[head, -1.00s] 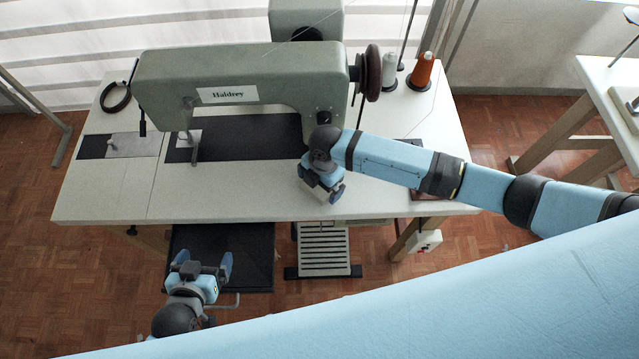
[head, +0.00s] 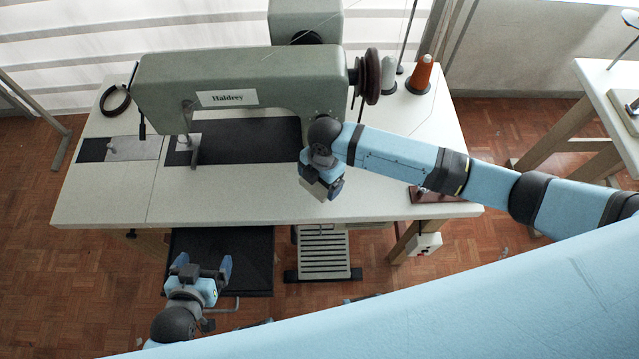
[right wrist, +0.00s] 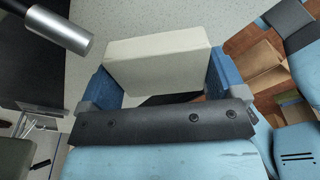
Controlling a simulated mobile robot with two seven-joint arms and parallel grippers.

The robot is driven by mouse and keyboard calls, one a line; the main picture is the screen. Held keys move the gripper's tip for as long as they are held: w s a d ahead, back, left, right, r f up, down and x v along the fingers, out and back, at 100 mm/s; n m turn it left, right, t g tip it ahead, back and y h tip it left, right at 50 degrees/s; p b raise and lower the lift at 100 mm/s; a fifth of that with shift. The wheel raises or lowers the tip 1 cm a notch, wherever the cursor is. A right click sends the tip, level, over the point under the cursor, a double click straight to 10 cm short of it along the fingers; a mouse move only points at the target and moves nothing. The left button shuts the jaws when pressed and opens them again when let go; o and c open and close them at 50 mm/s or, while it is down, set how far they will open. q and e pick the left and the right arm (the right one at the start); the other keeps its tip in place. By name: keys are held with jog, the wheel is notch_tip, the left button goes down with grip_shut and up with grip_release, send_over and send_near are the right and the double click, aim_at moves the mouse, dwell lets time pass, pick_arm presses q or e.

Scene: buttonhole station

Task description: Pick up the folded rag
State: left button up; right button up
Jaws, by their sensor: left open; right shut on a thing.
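The folded rag is a cream, block-shaped bundle (right wrist: 157,58) between the blue fingers of my right gripper (right wrist: 160,85) in the right wrist view. My right gripper (head: 322,190) is shut on it. In the head view, the gripper is over the front part of the white table, right of the machine's dark bed, and the rag (head: 318,191) shows only partly there. I cannot tell exactly how far the rag is above the tabletop. My left gripper (head: 203,267) is open and empty, low in front of the table near the black tray.
The grey sewing machine (head: 230,75) stands close behind my right gripper. An orange thread cone (head: 422,73) and a white one (head: 388,75) stand at the back right. A brown block (head: 432,195) lies under my right arm. The front left tabletop (head: 105,195) is clear.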

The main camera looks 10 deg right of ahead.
notch_tip(320, 180, up, 16)
jog(key=shift+r, duration=0.2)
